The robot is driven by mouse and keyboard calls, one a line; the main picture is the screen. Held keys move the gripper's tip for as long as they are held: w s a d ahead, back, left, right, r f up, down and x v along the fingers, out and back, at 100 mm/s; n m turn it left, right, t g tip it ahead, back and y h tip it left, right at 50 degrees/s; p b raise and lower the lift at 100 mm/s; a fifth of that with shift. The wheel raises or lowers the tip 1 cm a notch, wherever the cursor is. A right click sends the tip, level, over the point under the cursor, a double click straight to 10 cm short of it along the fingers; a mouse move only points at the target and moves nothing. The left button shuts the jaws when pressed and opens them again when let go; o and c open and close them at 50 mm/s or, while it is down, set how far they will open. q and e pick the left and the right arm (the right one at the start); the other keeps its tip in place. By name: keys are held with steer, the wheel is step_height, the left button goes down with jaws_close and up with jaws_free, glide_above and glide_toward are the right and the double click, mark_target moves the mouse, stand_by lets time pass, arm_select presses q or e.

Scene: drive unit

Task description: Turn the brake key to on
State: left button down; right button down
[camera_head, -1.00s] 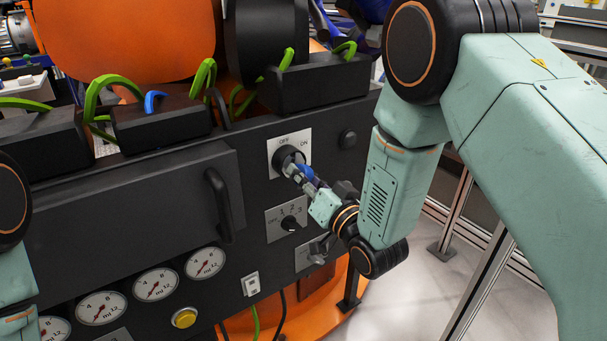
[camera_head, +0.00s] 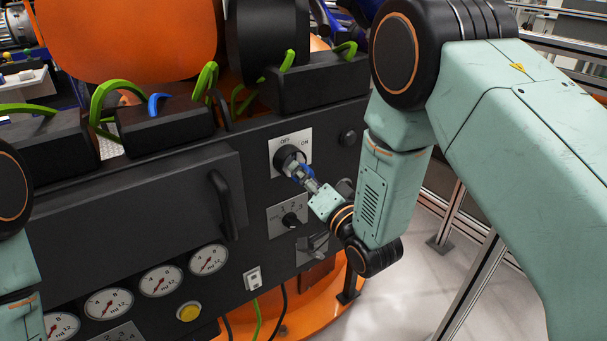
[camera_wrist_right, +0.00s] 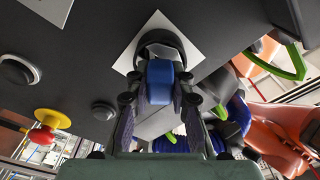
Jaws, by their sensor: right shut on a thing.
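The brake key is blue (camera_wrist_right: 160,82) and sits in a round black lock (camera_head: 288,158) on a white plate (camera_head: 304,135) marked OFF and ON. The plate is on the front of the dark drive unit. My right gripper (camera_head: 301,175) reaches the lock from the lower right and is shut on the key. In the right wrist view its two fingers (camera_wrist_right: 160,95) flank the blue key head, close to the lock. The fingers partly hide the key in the head view, and I cannot read its exact angle. My left gripper is out of view; only its arm shows at the left edge.
A dark handle (camera_head: 222,205) stands out to the left. Gauges (camera_head: 161,281) and a yellow button (camera_head: 189,313) line the lower panel. A round black knob (camera_head: 347,138) is right of the lock.

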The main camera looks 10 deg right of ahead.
steer(key=shift+m+p, duration=1)
steer(key=shift+m, duration=0.6)
steer(key=c, duration=1.1)
jaws_free()
